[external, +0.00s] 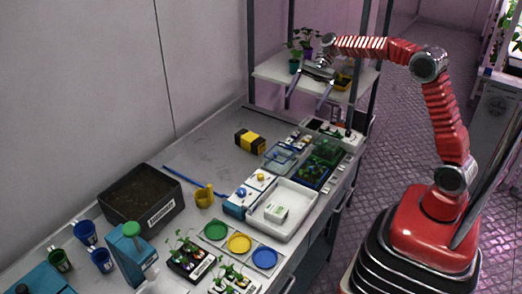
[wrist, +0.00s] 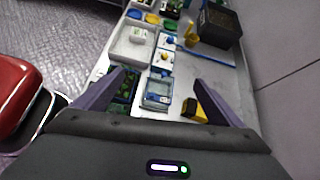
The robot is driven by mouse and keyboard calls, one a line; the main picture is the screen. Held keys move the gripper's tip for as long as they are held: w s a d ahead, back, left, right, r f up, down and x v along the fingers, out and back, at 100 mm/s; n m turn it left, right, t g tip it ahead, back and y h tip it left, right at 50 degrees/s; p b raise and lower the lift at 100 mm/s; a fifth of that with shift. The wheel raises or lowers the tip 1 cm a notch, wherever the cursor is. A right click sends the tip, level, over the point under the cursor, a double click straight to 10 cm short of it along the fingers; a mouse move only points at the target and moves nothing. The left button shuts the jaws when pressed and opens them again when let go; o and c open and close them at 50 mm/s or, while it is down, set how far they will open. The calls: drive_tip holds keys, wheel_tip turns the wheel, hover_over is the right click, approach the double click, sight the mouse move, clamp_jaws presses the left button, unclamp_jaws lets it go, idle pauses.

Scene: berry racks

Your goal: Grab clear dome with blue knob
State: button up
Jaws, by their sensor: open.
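The clear dome (external: 281,157) is a see-through box-like cover with blue edges on the bench's right part. In the wrist view the clear dome (wrist: 157,95) lies between my fingers in the picture, with a small blue knob at its upper end. My gripper (external: 304,106) is open and empty, high above the bench near the rack shelf. In the wrist view my gripper (wrist: 160,77) shows two dark fingers spread wide. The fingers are apart from the dome. I cannot tell the exact height between them.
A green-filled tray (external: 325,151) stands right beside the dome. A yellow-black block (external: 250,140) lies to its left. A white tray (external: 298,224) and a blue-white box with knobs (external: 240,204) stand nearer. The rack shelf (external: 348,94) with potted plants is behind. Bare bench lies left of the block.

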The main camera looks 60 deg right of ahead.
drive_tip(key=shift+w+d+f+m+y, duration=0.55)
drive_tip(key=shift+w+f+m+y, duration=0.2)
drive_tip(key=shift+w, duration=0.8)
approach(284, 149)
drive_tip(key=d, duration=0.1)
drive_tip(key=shift+d, duration=0.1)
drive_tip(key=x, duration=0.8)
drive_tip(key=shift+a+f, duration=0.15)
drive_tip(key=shift+a, duration=0.15)
drive_tip(key=shift+a, duration=0.1)
drive_tip(key=shift+r+x, duration=0.2)
drive_tip(key=shift+x, duration=2.25)
drive_tip(key=shift+a, duration=0.15)
drive_tip(key=shift+c, duration=0.5)
